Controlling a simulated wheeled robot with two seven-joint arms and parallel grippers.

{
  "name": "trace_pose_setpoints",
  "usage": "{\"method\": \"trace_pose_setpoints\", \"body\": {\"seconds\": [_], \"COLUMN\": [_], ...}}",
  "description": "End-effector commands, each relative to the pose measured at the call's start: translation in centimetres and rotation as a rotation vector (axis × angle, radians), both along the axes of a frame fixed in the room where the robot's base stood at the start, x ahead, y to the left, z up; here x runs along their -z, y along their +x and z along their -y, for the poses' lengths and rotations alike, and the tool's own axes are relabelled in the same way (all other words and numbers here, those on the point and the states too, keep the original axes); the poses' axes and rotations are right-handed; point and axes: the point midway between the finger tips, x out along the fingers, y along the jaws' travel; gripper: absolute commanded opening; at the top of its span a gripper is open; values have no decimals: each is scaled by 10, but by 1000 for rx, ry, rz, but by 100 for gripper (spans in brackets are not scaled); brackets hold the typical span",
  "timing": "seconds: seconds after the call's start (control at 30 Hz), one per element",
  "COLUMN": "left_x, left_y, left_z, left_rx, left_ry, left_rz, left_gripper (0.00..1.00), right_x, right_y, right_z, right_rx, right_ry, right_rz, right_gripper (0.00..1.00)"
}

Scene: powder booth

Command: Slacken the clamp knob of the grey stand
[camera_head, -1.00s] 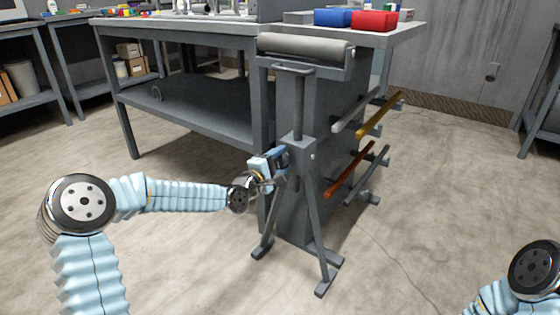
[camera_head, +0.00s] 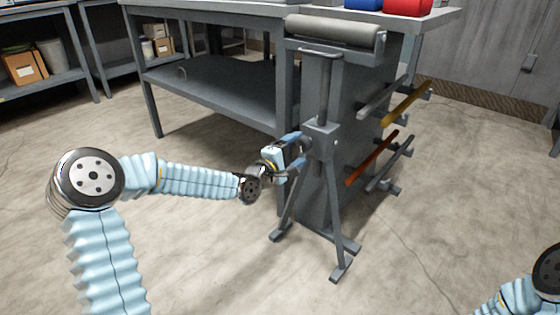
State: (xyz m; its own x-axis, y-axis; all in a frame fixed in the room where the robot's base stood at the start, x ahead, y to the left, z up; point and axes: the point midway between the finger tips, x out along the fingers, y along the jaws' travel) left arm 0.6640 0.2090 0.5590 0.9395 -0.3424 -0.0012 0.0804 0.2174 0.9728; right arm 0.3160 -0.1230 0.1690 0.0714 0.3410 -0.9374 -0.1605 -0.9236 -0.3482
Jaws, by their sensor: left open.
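The grey stand (camera_head: 323,95) stands upright on splayed legs, with a roller (camera_head: 335,31) across its top. Its clamp block (camera_head: 322,140) sits at mid-height where the legs meet the post. My left gripper (camera_head: 299,149) comes in from the left beside this block, its jaws open and pointing at the block's left side. A small dark part, probably the clamp knob (camera_head: 307,146), shows between the fingertips. Whether the fingers touch it I cannot tell. My right arm shows only at the lower right edge; its gripper is out of view.
A grey workbench (camera_head: 215,90) with a lower shelf stands behind the stand. Coloured bars, one yellow (camera_head: 408,102) and one orange (camera_head: 372,158), rest on a rack at the right. Blue and red bins (camera_head: 408,6) sit on the bench top. The floor in front is clear.

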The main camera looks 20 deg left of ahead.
Motion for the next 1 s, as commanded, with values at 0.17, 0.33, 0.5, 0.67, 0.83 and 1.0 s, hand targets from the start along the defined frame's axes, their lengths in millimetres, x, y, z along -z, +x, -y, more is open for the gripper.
{"method": "trace_pose_setpoints", "body": {"seconds": [0.17, 0.33, 0.5, 0.67, 0.83, 1.0], "left_x": [-2, -1, 0, 0, 0, 0], "left_y": [-43, -76, -94, -97, -97, -97], "left_z": [-17, -28, -34, -35, -34, -35], "left_rx": [-3, -1, 0, 2, 2, 1], "left_ry": [4, 2, 1, 0, 1, 1], "left_rz": [-3, -4, -3, 0, -1, -2], "left_gripper": [75, 75, 75, 75, 75, 75], "right_x": [-8, -15, -19, -19, -19, -19], "right_y": [0, 0, 0, 0, 0, 0], "right_z": [0, 0, 1, 1, 1, 1], "right_rx": [-1, -1, 0, 0, 0, 0], "right_ry": [0, -1, -2, -2, -2, -2], "right_rz": [-2, -2, 0, 1, 1, 1], "right_gripper": [43, 43, 43, 43, 43, 43]}}
